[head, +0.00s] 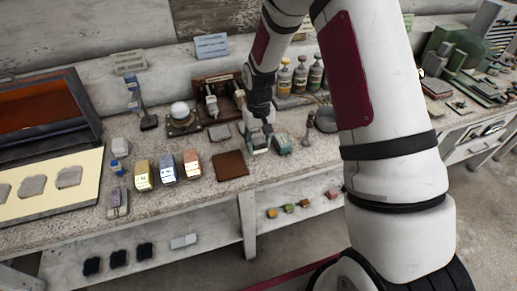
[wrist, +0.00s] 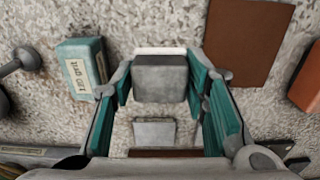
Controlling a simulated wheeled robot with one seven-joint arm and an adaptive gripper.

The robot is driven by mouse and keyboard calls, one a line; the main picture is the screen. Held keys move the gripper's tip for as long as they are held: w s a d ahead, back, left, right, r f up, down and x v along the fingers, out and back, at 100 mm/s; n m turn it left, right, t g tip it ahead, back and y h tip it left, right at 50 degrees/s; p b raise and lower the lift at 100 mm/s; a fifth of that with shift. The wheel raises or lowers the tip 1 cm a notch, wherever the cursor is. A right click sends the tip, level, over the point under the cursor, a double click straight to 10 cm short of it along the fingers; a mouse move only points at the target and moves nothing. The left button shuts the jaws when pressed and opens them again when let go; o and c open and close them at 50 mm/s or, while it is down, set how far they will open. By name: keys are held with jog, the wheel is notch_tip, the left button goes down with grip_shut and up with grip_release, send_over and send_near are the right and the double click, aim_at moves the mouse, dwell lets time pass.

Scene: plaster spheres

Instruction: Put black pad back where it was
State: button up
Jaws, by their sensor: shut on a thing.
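My gripper (head: 257,132) is over the workbench in the head view, just left of a teal box. In the wrist view my gripper (wrist: 160,85) is shut on a dark grey block (wrist: 160,78) with a pale edge along its far side. The block sits between the teal-lined fingers, and I cannot tell whether it touches the bench. I cannot tell whether it is the black pad. Black pads (head: 118,258) lie in a row on the lower shelf at the left, well away from my gripper.
The teal box (head: 282,144) also shows in the wrist view (wrist: 82,65). A brown square mat (head: 230,164) lies nearby, with yellow, blue and red boxes (head: 167,168) left of it. A smaller grey block (wrist: 155,131) lies below the held one. Bottles (head: 300,76) stand behind.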

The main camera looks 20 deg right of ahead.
aim_at(258, 149)
jog(key=shift+s+a+f, duration=0.1)
jog(key=shift+s+f, duration=0.05)
jog(key=shift+f, duration=1.55)
jog(key=shift+f, duration=0.2)
jog(key=o, duration=1)
jog(key=shift+r, duration=0.1)
